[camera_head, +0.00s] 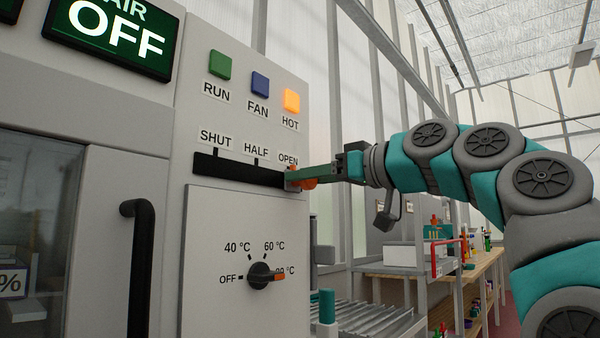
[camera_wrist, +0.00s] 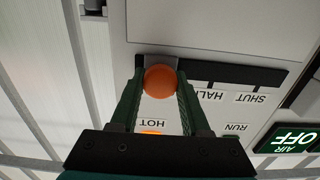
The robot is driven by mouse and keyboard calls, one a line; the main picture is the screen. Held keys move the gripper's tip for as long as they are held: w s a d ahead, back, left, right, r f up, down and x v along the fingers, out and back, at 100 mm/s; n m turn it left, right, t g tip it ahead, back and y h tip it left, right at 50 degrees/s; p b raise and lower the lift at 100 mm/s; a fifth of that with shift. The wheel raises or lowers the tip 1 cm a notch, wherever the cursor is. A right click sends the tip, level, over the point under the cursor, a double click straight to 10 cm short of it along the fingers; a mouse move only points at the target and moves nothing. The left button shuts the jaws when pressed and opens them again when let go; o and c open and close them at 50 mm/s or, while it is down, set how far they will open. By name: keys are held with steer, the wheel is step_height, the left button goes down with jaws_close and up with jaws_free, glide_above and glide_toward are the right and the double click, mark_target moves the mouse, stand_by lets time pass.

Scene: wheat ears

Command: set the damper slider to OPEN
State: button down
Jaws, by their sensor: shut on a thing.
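The damper slider is an orange knob (camera_head: 308,183) on a dark horizontal track (camera_head: 235,170) marked SHUT, HALF and OPEN. The knob is at the right end of the track, under the OPEN label (camera_head: 288,160). My gripper (camera_head: 300,180) reaches in from the right and is shut on the knob. In the wrist view, the round orange knob (camera_wrist: 160,80) sits between the two green fingers of my gripper (camera_wrist: 160,84). There the OPEN label is hidden, and HALF and SHUT show upside down to the right of the knob.
Above the track are a green RUN button (camera_head: 220,65), a blue FAN button (camera_head: 260,84) and a lit orange HOT button (camera_head: 291,101). A temperature dial (camera_head: 260,275) is below. A display (camera_head: 115,35) reads AIR OFF. A black door handle (camera_head: 138,260) juts out at left.

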steer(key=shift+w+d, duration=0.15)
steer(key=shift+d, duration=0.05)
steer(key=shift+c, duration=2)
jaws_free()
steer(key=b+v, duration=0.1)
steer(key=v, duration=0.6)
steer(key=shift+s+d, duration=0.25)
steer(key=shift+d, duration=0.1)
